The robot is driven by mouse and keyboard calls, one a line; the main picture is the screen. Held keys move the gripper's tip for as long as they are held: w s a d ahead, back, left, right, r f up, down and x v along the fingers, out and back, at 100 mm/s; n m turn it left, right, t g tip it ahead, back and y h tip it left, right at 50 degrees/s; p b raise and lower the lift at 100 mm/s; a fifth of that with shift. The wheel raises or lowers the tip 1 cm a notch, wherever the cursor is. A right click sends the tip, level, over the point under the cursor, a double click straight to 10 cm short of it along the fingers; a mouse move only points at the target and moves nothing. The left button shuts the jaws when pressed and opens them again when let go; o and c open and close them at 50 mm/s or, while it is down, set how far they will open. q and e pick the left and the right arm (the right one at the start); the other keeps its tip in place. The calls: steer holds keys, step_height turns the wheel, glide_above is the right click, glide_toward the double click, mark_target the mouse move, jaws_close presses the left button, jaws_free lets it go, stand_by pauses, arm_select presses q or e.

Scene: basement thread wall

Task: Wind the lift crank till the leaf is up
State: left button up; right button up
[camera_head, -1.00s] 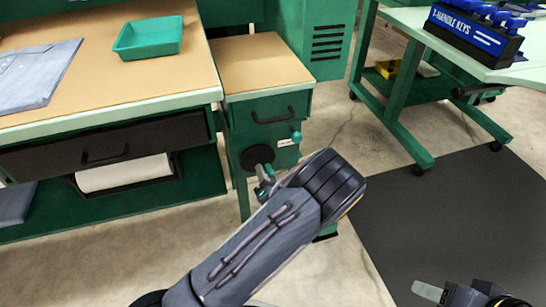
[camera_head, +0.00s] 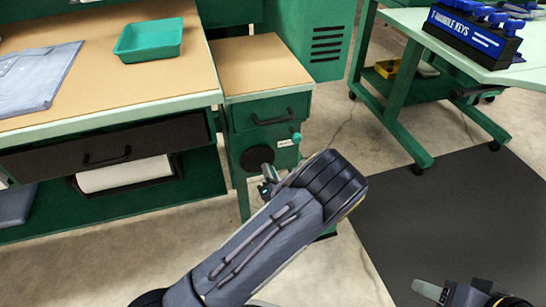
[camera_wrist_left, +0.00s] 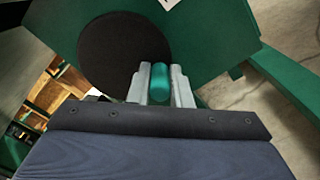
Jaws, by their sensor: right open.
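The crank's black round hub (camera_head: 257,158) is on the front of a green cabinet, below its drawer; it fills the upper left of the left wrist view (camera_wrist_left: 110,50). A teal crank handle (camera_wrist_left: 160,82) stands between the fingers of my left gripper (camera_wrist_left: 161,88), which appear closed against its sides. In the head view my left gripper (camera_head: 268,182) is small and partly hidden by my forearm, and the handle is not clear. The tan top (camera_head: 262,62) beside the workbench may be the leaf. My right gripper (camera_head: 442,291) is open and empty at the bottom right.
A teal knob (camera_head: 296,137) sits right of the hub. The workbench (camera_head: 95,125) at left carries a teal tray (camera_head: 149,39) and folded cloth (camera_head: 35,78). A table at right holds T-handle keys (camera_head: 470,35). A dark mat (camera_head: 440,210) covers clear floor.

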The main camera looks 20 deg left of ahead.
mark_target(255, 171)
arm_select(q)
jaws_close()
steer(key=shift+s+a+f, duration=0.1)
steer(key=s+a, duration=0.1)
steer(key=a, duration=0.1)
steer(key=shift+s+a+f, duration=0.3)
steer(key=shift+s+f, duration=0.05)
steer(key=shift+f, duration=0.05)
steer(key=shift+s+a, duration=0.25)
steer(key=shift+a, duration=0.2)
steer(key=shift+r, duration=0.15)
steer(key=o, duration=0.7)
jaws_free()
steer(key=shift+c, duration=0.2)
steer(key=shift+w+d, duration=0.1)
steer(key=shift+d, duration=0.1)
